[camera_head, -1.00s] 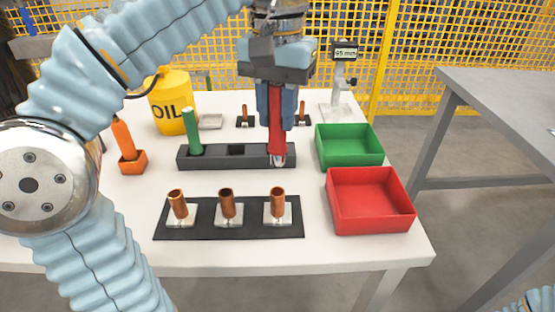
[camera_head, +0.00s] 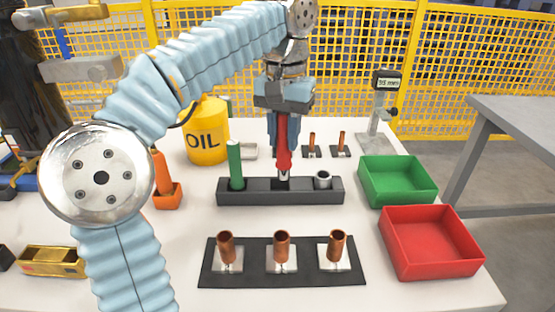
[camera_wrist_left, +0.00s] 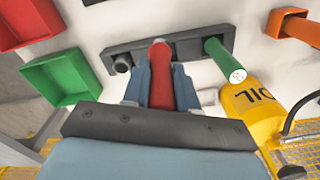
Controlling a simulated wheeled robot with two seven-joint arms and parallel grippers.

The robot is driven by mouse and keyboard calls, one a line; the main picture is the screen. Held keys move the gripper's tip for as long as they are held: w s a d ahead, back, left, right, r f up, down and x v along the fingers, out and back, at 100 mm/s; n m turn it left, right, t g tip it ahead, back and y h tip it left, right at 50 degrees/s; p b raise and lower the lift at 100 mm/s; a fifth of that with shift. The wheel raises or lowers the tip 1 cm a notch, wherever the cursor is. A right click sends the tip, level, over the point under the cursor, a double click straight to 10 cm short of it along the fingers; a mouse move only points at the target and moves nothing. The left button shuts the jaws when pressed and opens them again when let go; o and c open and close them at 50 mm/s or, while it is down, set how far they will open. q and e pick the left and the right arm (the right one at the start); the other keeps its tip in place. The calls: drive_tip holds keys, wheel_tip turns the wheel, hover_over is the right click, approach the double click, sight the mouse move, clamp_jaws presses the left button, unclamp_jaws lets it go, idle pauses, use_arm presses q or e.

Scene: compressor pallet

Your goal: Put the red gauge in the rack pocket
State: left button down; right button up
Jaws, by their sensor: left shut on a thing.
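My left gripper (camera_head: 284,138) is shut on the red gauge (camera_head: 284,157) and holds it upright, silver tip down. The tip is at the middle pocket of the black rack (camera_head: 308,197); I cannot tell whether it is just above or slightly inside. The green gauge (camera_head: 235,165) stands in the rack's left pocket. A grey metal ring (camera_head: 323,179) sits at the rack's right end. The left wrist view shows the red gauge (camera_wrist_left: 160,78) between the fingers, over the rack (camera_wrist_left: 190,46). My right gripper is not in view.
A yellow oil can (camera_head: 207,145) and an orange gauge in its holder (camera_head: 168,197) stand left of the rack. A green bin (camera_head: 398,190) and a red bin (camera_head: 430,255) are right. Copper tubes stand on a black mat (camera_head: 255,277) in front.

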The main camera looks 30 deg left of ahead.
sight(280, 159)
use_arm(q)
drive_tip(key=w+f, duration=0.1)
drive_tip(key=a+f, duration=0.1)
drive_tip(key=f, duration=0.1)
drive_tip(key=w+a+f, duration=0.1)
drive_tip(key=shift+w+a+f, duration=0.15)
drive_tip(key=shift+w+f, duration=0.15)
drive_tip(key=shift+w, duration=0.05)
drive_tip(key=shift+w+a+f+b, duration=0.15)
drive_tip(key=shift+f+b, duration=0.1)
drive_tip(key=shift+f, duration=0.7)
drive_tip(key=shift+w+a+f+b, duration=0.1)
drive_tip(key=shift+f+b, duration=0.1)
drive_tip(key=shift+f, duration=0.75)
drive_tip(key=shift+f, duration=0.2)
drive_tip(key=c, duration=0.9)
unclamp_jaws()
